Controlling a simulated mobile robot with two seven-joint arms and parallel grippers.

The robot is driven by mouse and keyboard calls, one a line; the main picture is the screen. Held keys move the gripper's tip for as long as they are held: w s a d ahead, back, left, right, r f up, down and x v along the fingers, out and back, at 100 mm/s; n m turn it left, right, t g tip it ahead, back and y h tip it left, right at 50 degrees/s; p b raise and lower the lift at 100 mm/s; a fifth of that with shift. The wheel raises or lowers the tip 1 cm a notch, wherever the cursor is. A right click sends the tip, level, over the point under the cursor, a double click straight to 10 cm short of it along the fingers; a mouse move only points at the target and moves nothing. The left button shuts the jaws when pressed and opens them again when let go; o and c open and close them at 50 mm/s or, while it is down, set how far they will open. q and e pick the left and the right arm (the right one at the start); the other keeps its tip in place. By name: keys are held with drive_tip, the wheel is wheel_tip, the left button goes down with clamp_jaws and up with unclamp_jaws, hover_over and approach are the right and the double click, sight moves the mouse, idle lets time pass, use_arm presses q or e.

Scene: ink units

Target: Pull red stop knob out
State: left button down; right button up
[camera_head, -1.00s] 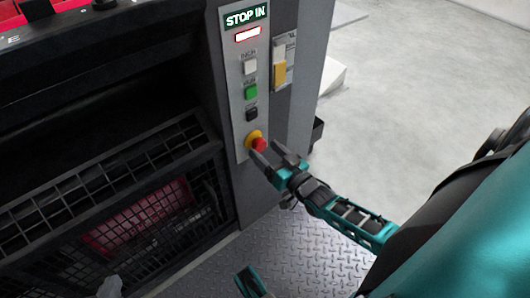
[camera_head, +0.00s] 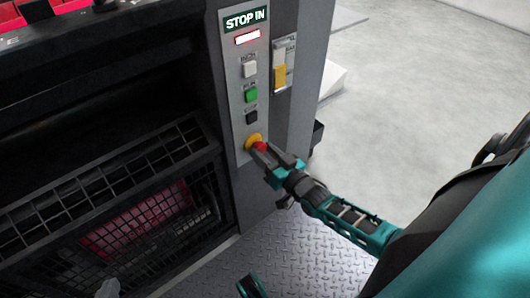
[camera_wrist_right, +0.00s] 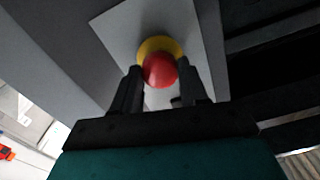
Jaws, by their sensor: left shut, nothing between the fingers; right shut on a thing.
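The red stop knob (camera_head: 261,146) sits on a yellow collar (camera_head: 253,141) low on the grey control panel (camera_head: 238,110). The right wrist view shows the round red knob (camera_wrist_right: 159,70) between the two dark fingers, with the yellow collar (camera_wrist_right: 158,45) behind it. My right gripper (camera_head: 264,153) is shut on the knob; its fingers hide part of it in the head view.
Above the knob are a black button (camera_head: 251,117), a green button (camera_head: 251,95) and a white button (camera_head: 249,69). A yellow switch (camera_head: 280,76) is on the panel's right. A dark mesh guard (camera_head: 140,215) lies left. Open floor (camera_head: 430,90) lies right.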

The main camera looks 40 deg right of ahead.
clamp_jaws()
drive_tip(key=shift+s+r+p, duration=0.1)
drive_tip(key=shift+s+p, duration=0.6)
drive_tip(key=shift+s, duration=0.2)
use_arm(q)
drive_tip(key=shift+a+r, duration=0.1)
drive_tip(key=shift+r, duration=0.2)
use_arm(e)
drive_tip(key=shift+f, duration=0.2)
use_arm(q)
drive_tip(key=shift+s+f, duration=0.1)
use_arm(e)
drive_tip(key=o, duration=1)
unclamp_jaws()
drive_tip(key=shift+d+r, duration=0.1)
use_arm(q)
drive_tip(key=p, duration=0.1)
drive_tip(key=a+r+p, duration=0.1)
drive_tip(key=shift+s+r+y+p, duration=0.2)
drive_tip(key=shift+y+p, duration=0.1)
drive_tip(key=shift+p, duration=0.1)
use_arm(e)
drive_tip(key=s+d, duration=0.1)
drive_tip(key=s, duration=1.2)
